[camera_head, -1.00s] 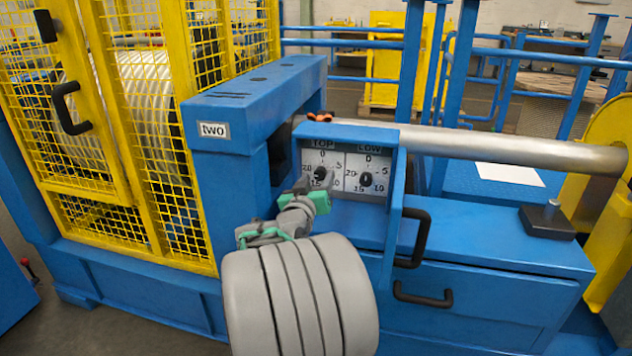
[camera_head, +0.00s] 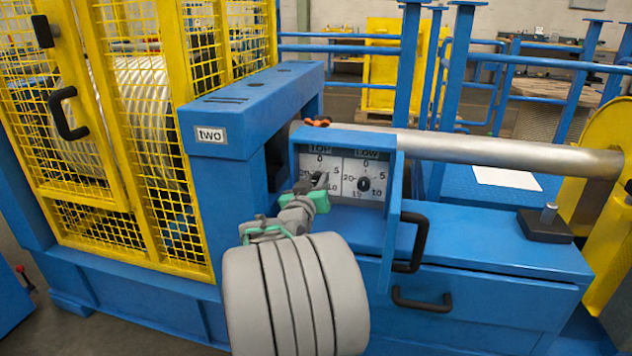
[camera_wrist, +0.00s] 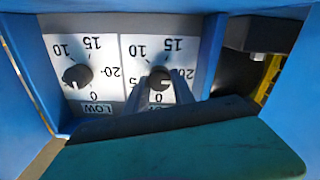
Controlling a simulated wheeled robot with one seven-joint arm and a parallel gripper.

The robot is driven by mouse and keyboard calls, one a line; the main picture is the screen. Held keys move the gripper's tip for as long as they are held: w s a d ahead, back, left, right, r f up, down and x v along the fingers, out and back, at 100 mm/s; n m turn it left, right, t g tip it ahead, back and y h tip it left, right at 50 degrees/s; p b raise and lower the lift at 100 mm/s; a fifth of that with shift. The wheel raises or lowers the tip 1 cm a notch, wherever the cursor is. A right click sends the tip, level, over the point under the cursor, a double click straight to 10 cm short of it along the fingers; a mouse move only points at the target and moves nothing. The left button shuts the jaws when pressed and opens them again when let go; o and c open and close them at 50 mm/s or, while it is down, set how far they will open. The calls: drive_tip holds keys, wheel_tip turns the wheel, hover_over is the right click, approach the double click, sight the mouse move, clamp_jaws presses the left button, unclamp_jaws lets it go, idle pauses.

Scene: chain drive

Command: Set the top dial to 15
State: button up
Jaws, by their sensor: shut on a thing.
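The top dial (camera_head: 318,180) is a black knob on a white scale marked 0, 5, 10, 15, 20, the left one of two on the panel in the head view. In the wrist view, which is upside down, the top dial (camera_wrist: 160,77) is the right knob. My gripper (camera_head: 320,187) is shut on it; in the wrist view its fingers (camera_wrist: 160,92) stand on both sides of the knob. The fingers hide part of the scale, and I cannot read the dial's setting clearly.
The low dial (camera_head: 364,184) sits close beside, also in the wrist view (camera_wrist: 77,76). The panel is recessed in a blue housing (camera_head: 345,137) with side walls. Black handles (camera_head: 411,243) are to the right, and a steel shaft (camera_head: 500,150) runs behind.

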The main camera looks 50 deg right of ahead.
clamp_jaws()
drive_tip(key=shift+n, duration=0.4)
drive_tip(key=n+p, duration=0.2)
drive_tip(key=shift+n, duration=0.4)
drive_tip(key=n+p, duration=0.2)
drive_tip(key=n, duration=0.1)
drive_tip(key=shift+w+n+p, duration=0.1)
drive_tip(key=shift+n+p, duration=0.2)
drive_tip(key=n+p, duration=0.3)
drive_tip(key=n, duration=0.1)
drive_tip(key=shift+f+n+p, duration=0.15)
drive_tip(key=shift+n+p, duration=0.6)
drive_tip(key=shift+n, duration=0.25)
drive_tip(key=shift+f, duration=0.1)
drive_tip(key=o, duration=1.1)
unclamp_jaws()
drive_tip(key=shift+c, duration=0.2)
